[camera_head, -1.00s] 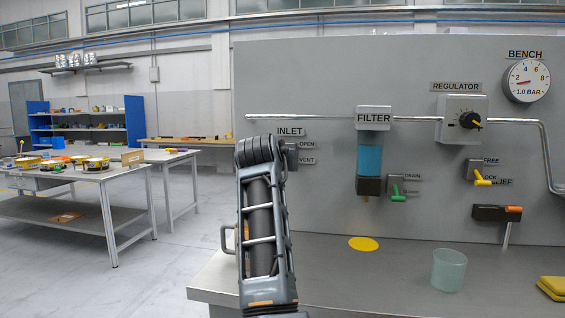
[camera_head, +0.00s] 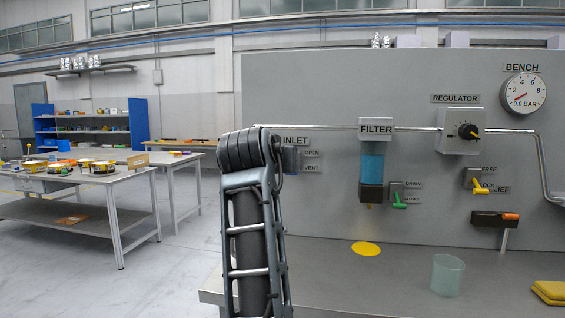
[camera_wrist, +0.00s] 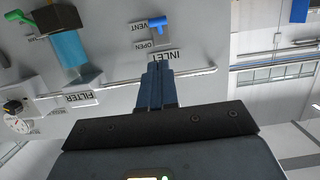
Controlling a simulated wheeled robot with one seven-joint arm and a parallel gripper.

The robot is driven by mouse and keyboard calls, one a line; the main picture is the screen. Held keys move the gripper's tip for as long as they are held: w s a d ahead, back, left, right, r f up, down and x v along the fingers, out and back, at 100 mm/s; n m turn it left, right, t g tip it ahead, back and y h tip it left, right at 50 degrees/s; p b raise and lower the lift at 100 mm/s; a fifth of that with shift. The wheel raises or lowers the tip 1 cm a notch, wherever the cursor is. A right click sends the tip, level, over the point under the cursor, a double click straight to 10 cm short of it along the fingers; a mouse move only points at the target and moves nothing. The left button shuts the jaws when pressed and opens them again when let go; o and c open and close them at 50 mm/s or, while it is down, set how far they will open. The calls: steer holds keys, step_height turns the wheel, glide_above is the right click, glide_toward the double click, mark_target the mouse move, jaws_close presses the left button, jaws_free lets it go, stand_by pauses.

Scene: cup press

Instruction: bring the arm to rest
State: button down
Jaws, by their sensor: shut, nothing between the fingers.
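My arm (camera_head: 252,230) rises at the middle left of the head view, in front of the panel's left part. My gripper (camera_wrist: 158,72) shows in the wrist view with its two fingers together and nothing between them. Its fingertips appear near the INLET label, apart from the blue inlet valve handle (camera_wrist: 157,24) by the OPEN and VENT labels. In the head view the gripper is hidden, and the blue handle (camera_head: 290,160) is partly covered by my arm.
The grey panel carries a filter (camera_head: 372,165), a regulator (camera_head: 461,131) and a gauge (camera_head: 525,94) reading 0.0 BAR. A translucent cup (camera_head: 447,275), a yellow disc (camera_head: 366,248) and yellow cloths (camera_head: 549,291) lie on the bench. A cluttered table (camera_head: 85,178) stands left, with open floor between.

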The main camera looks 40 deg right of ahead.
steer(key=shift+s+a, duration=0.15)
steer(key=shift+a, duration=0.05)
stand_by(0.5)
steer(key=s+a+f+n+t+y+p, duration=0.1)
steer(key=s+a+f+n+t, duration=0.2)
steer(key=f, duration=0.5)
steer(key=s+a+f+n+t+y+p, duration=0.1)
steer(key=s+f+n+y, duration=0.2)
steer(key=f, duration=0.6)
steer(key=s+a+f+n+t+y+p, duration=0.1)
steer(key=s+a+f+n+t+y, duration=0.3)
steer(key=s+f, duration=0.65)
steer(key=s+a+f+n+g+y+p, duration=0.15)
steer(key=s+a, duration=0.25)
steer(key=s, duration=0.5)
steer(key=s+a+f+n+g+y, duration=0.15)
steer(key=s+a, duration=0.25)
steer(key=s, duration=0.5)
steer(key=s+a+r+m+p, duration=0.1)
steer(key=s+r, duration=0.2)
steer(key=s, duration=0.4)
steer(key=s+a+r+m+y, duration=0.1)
steer(key=s+a+r, duration=0.1)
steer(key=s, duration=0.6)
steer(key=shift+a+r+m+p, duration=0.3)
steer(key=shift+r+p, duration=0.1)
steer(key=shift+r, duration=0.45)
